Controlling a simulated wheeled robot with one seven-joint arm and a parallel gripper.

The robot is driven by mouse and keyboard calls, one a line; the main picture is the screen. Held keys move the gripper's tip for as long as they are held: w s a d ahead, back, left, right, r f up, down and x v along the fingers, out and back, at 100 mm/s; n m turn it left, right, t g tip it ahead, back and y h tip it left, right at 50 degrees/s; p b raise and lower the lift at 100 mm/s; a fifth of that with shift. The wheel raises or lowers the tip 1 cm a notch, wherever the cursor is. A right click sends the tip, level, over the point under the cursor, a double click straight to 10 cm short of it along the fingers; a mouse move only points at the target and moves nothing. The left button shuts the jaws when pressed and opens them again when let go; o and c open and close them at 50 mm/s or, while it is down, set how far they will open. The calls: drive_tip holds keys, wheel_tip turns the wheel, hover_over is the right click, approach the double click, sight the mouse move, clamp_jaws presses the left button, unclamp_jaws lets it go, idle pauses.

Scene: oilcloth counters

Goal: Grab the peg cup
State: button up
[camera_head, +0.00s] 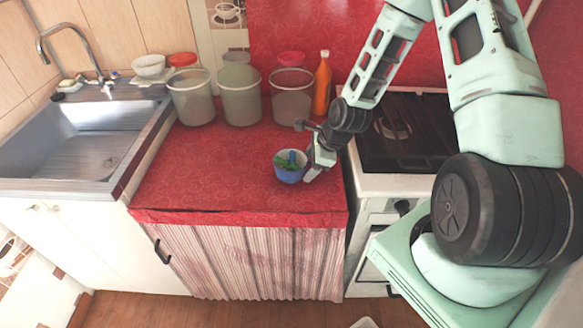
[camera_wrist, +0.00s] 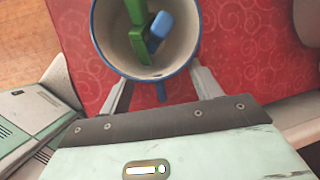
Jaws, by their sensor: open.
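The peg cup (camera_head: 289,175) is a small blue cup standing on the red counter, with green and blue pegs showing in it. In the wrist view the cup (camera_wrist: 103,48) has a pale inside and a blue rim, and holds green pegs (camera_wrist: 138,38) and a blue peg (camera_wrist: 158,30). My gripper (camera_head: 309,171) is at the cup's right side in the head view. In the wrist view my gripper (camera_wrist: 158,88) is open, with one finger on each side of the cup's near part. I cannot tell whether the fingers touch it.
Several large clear containers (camera_head: 241,103) and an orange bottle (camera_head: 323,84) stand at the back of the red counter (camera_head: 200,180). A sink (camera_head: 75,145) is at the left, and a stove (camera_head: 400,140) is at the right. The counter left of the cup is clear.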

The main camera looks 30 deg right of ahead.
drive_tip(key=shift+x, duration=0.8)
clamp_jaws()
